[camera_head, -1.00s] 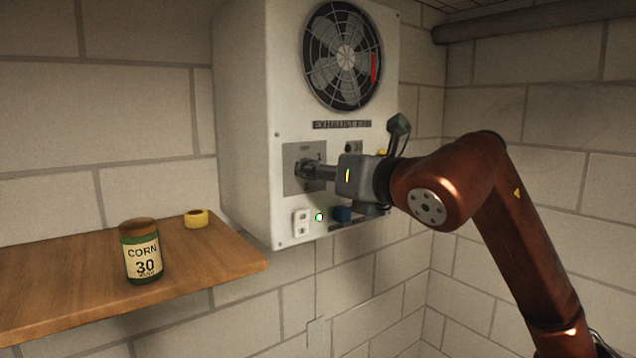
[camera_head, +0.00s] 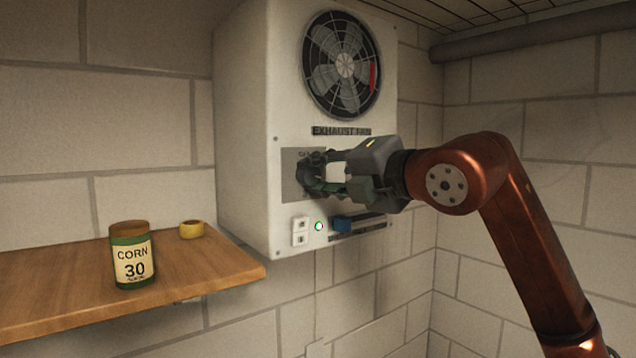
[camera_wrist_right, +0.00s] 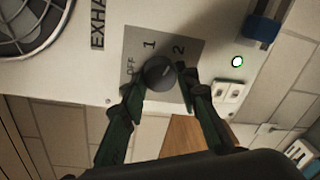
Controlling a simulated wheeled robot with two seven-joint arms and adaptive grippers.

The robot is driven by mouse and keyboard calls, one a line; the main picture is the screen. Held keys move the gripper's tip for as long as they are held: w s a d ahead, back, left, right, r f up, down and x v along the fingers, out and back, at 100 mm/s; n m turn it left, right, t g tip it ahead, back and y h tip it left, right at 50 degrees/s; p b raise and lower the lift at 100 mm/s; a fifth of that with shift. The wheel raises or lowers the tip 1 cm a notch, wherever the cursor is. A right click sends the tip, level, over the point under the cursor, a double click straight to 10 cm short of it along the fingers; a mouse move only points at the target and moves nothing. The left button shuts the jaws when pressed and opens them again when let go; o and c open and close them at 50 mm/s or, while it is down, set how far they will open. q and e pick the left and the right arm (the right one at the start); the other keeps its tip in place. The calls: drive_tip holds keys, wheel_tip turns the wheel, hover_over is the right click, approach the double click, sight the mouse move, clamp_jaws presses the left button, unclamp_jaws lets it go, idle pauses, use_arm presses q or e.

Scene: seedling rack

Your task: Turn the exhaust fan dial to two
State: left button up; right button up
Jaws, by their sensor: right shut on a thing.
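The exhaust fan box (camera_head: 240,120) is a white cabinet on the wall with a fan behind a round grille (camera_head: 342,66). Its dial is a dark round knob (camera_wrist_right: 160,72) on a grey plate (camera_wrist_right: 190,47) marked OFF, 1 and 2 in the right wrist view. My right gripper (camera_wrist_right: 157,80) is shut on the knob, one finger on each side of it. In the head view my right gripper (camera_head: 318,172) reaches the plate from the right and hides most of the dial. I cannot tell which mark the knob points at. My left gripper is not in view.
Below the plate are a white switch (camera_head: 300,231), a lit green lamp (camera_head: 319,226) and a blue part (camera_head: 342,224). A wooden shelf (camera_head: 60,300) at left holds a corn can (camera_head: 133,268) and a yellow ring (camera_head: 192,229). A pipe (camera_head: 540,35) runs along the upper right.

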drive_tip(key=shift+m+b, duration=0.4)
drive_tip(key=shift+m, duration=0.6)
drive_tip(key=o, duration=1.1)
drive_tip(key=shift+o, duration=0.2)
drive_tip(key=v, duration=1.2)
drive_tip(key=shift+w+f, duration=0.1)
drive_tip(key=shift+w, duration=0.05)
